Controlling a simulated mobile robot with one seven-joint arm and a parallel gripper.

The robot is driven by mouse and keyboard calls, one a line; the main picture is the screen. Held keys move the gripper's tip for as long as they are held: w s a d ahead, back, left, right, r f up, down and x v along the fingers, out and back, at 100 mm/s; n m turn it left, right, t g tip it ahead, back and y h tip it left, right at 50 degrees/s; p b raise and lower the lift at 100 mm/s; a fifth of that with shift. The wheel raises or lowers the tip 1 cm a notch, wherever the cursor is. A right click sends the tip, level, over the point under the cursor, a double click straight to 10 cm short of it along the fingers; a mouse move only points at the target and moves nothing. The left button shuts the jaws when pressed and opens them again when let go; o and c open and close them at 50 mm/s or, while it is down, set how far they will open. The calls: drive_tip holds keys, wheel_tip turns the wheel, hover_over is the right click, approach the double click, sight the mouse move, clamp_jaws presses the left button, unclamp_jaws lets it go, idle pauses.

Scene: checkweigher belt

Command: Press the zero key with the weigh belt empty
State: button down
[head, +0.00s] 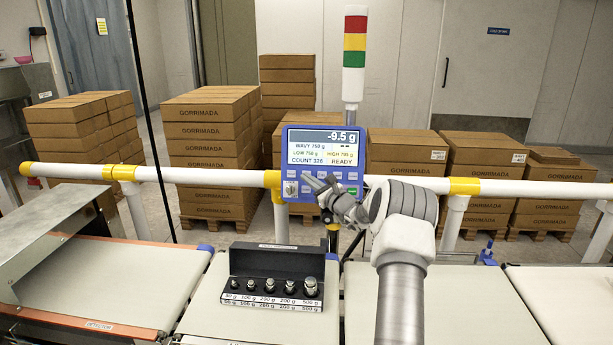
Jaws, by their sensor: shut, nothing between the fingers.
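The blue checkweigher panel (322,130) stands behind the belts. Its screen (322,147) reads -9.5 g, "WAVY 750 g", LOW 750 g, HIGH 795 g, COUNT 326 and READY. Small keys sit in rows below the screen; their labels are too small to read, so I cannot tell which is the zero key. My gripper (318,184) is shut and empty, with its tips in front of the lower middle keys and hiding some of them. Contact cannot be told. The belt section under my arm (470,310) shows no load; my arm hides part of it.
A black case of several labelled metal weights (265,262) stands on the neighbouring belt section (200,305). A white rail with yellow joints (410,183) runs across behind the belts. A metal detector tunnel (55,235) is at left. Stacked cartons (205,150) stand behind.

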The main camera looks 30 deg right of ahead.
drive_tip(key=shift+f, duration=0.1)
idle(0.7)
drive_tip(key=shift+w+d+b, duration=0.2)
drive_tip(key=shift+w+b, duration=0.15)
drive_tip(key=shift+b, duration=0.15)
drive_tip(key=shift+w+d+f, duration=0.15)
drive_tip(key=shift+w+d, duration=0.1)
drive_tip(key=shift+w, duration=0.05)
idle(0.6)
drive_tip(key=shift+s+b, duration=0.1)
drive_tip(key=shift+b, duration=0.2)
drive_tip(key=shift+s+a+r+b, duration=0.2)
drive_tip(key=shift+s+a+b, duration=0.15)
drive_tip(key=shift+s+a, duration=0.15)
drive_tip(key=shift+s, duration=0.15)
drive_tip(key=s+a, duration=0.1)
drive_tip(key=s+a+r+b, duration=0.1)
drive_tip(key=s, duration=0.1)
drive_tip(key=shift+s+a+r+b, duration=0.2)
drive_tip(key=shift+s+a+b, duration=0.15)
drive_tip(key=shift+a+b, duration=0.05)
